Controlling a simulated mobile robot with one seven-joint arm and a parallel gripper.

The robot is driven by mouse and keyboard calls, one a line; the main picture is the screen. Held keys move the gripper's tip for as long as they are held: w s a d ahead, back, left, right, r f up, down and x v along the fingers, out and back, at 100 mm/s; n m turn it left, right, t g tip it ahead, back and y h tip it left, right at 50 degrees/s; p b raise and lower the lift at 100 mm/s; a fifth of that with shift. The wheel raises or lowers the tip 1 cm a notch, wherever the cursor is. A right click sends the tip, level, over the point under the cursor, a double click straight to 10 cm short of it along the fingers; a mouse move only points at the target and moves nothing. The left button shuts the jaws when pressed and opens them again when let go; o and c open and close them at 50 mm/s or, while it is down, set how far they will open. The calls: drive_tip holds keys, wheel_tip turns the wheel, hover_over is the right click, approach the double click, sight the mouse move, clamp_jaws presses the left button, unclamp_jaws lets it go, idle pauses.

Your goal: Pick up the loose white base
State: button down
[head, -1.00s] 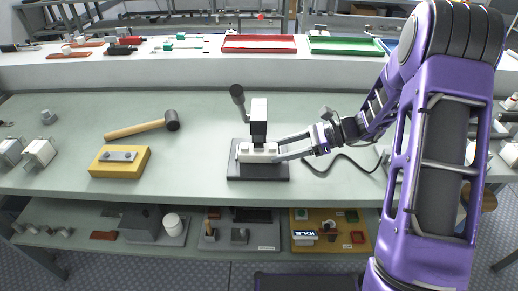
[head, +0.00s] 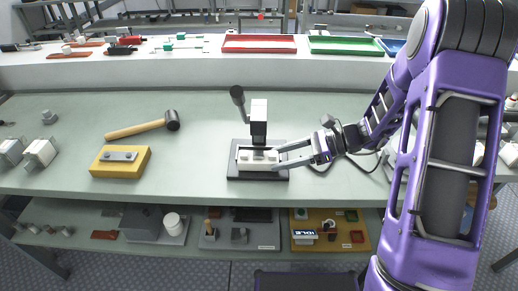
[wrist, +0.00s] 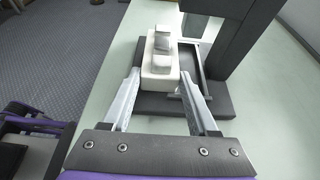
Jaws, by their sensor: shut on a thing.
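The loose white base (head: 258,165) is a small pale block with raised contacts on top. It is at the front of the black press (head: 283,173), below the press's white-and-black head. In the wrist view, the base (wrist: 160,72) is between the two fingers of my gripper (wrist: 161,78), beside the press's framed slot. My gripper (head: 277,158) is shut on the right end of the base in the head view. I cannot tell whether the base touches the press plate or is slightly above it.
The press column and lever (head: 238,96) rise close behind the base. A mallet (head: 140,129) and a yellow block with a grey top (head: 120,162) lie to the left. Green table is clear between them and the press. Grey-white fixtures (head: 40,152) stand at far left.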

sight(282, 175)
drive_tip(key=shift+s, duration=0.15)
drive_tip(key=shift+s+r, duration=0.1)
drive_tip(key=shift+s, duration=1.45)
drive_tip(key=shift+r+p, duration=0.1)
drive_tip(key=shift+p, duration=0.25)
drive_tip(key=shift+r+p, duration=2.6)
drive_tip(key=shift+r, duration=0.35)
